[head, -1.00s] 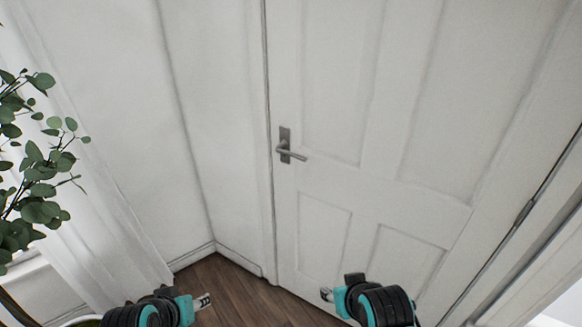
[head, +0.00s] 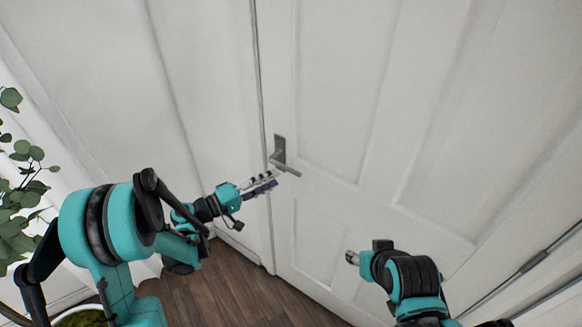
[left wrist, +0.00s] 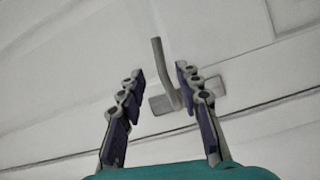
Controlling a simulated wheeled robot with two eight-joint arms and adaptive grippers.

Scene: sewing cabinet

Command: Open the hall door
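The white hall door (head: 340,90) stands shut in its frame. Its grey lever handle (head: 286,168) sits near the door's left edge, on an upright plate. My left gripper (head: 272,180) is just below and left of the lever in the head view. In the left wrist view the left gripper (left wrist: 160,80) has its two fingers spread, with the handle (left wrist: 163,70) seen in the gap between them. I cannot tell whether the fingers reach around it. My right arm shows at the lower right, with its right gripper (head: 352,257) small and partly hidden, apart from the door handle.
A leafy plant (head: 22,190) and a pale curtain stand at the left. The white wall (head: 200,80) meets the door frame left of the handle. Dark wooden floor (head: 215,290) is clear below. The door's hinge side is at the right.

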